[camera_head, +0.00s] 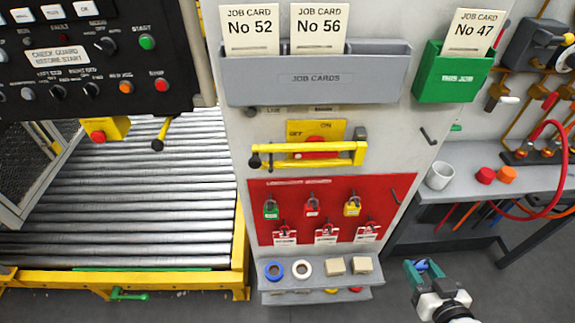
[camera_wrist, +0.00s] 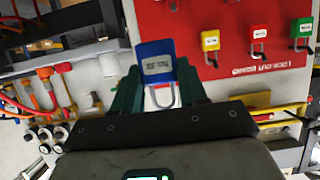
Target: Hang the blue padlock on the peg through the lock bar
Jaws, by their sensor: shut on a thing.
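My gripper (camera_head: 430,274) is at the lower right in the head view, in front of the dark floor and right of the cabinet. It is shut on the blue padlock (camera_wrist: 155,62). In the wrist view the padlock's labelled body sits between the fingertips, and its pale shackle points back toward the palm. In the head view only a small blue part shows. The yellow lock bar (camera_head: 310,153) lies across the cabinet above the red board, well apart from the padlock; it also shows in the wrist view (camera_wrist: 275,113). I cannot make out the peg clearly.
The red board (camera_head: 335,188) carries green, red and yellow padlocks and tags. A small shelf (camera_head: 320,284) below holds tape rolls and blocks. A bench (camera_head: 500,158) with a white cup and hoses stands right.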

